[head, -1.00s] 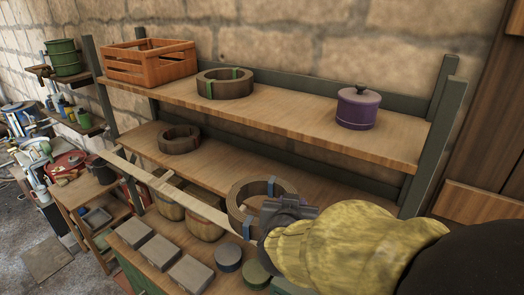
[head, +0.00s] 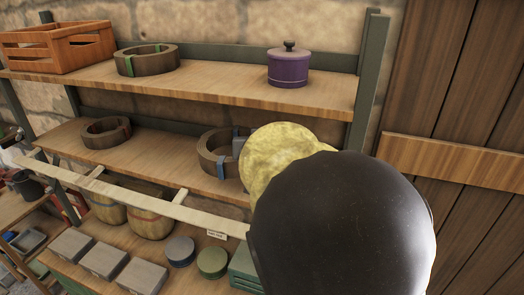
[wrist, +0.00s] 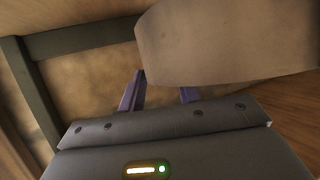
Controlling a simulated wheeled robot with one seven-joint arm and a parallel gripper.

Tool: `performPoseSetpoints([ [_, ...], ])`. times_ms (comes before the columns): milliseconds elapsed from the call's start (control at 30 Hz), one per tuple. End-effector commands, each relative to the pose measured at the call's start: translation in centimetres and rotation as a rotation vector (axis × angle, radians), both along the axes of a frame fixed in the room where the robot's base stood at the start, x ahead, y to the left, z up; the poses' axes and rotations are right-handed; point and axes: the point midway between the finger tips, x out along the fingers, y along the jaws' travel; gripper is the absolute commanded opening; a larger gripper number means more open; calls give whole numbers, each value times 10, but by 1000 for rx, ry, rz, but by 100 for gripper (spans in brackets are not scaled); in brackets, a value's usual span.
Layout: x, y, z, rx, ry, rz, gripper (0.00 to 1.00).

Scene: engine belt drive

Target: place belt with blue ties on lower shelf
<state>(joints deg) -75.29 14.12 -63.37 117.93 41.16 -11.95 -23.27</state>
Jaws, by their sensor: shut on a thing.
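The belt with blue ties (head: 213,152) is a brown coil at the right part of the lower shelf (head: 165,160) in the head view. A blue tie shows on its front. I cannot tell whether it rests on the boards or is held just above them. My gripper (wrist: 160,88) is shut on the belt's wall; in the wrist view the belt (wrist: 225,42) fills the upper right, between and beyond the fingers. In the head view my yellow and black arm hides most of the gripper and the belt's right side.
A belt with red ties (head: 106,133) lies left on the lower shelf. The upper shelf holds a wooden crate (head: 60,48), a green-tied belt (head: 147,60) and a purple pot (head: 288,66). A pale rail (head: 140,204) runs in front of the lower shelf. Baskets and tins stand below.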

Motion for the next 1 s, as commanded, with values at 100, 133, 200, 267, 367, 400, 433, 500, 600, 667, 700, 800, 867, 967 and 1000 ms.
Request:
performPoseSetpoints([
  [100,13,-7,-1,1,-4,-6,0],
  [133,15,-8,-1,1,-4,-6,0],
  [200,22,-11,0,2,-5,-6,0],
  [267,27,-14,-1,2,-4,-6,0],
  [367,36,-18,0,1,-5,-7,0],
  [400,39,-19,0,1,-4,-7,0],
  [433,42,-20,0,2,-4,-6,0],
  [500,48,-22,0,1,-4,-7,0],
  [600,57,-28,0,1,-4,-9,0],
  [667,59,-29,-5,1,-2,-9,0],
  [700,59,-29,-14,2,-1,-8,0],
  [800,58,-30,-27,1,-1,-10,0],
  [867,58,-30,-31,1,-2,-9,0],
  [967,58,-28,-34,2,-3,-8,0],
  [1000,58,-27,-33,3,-3,-7,0],
])
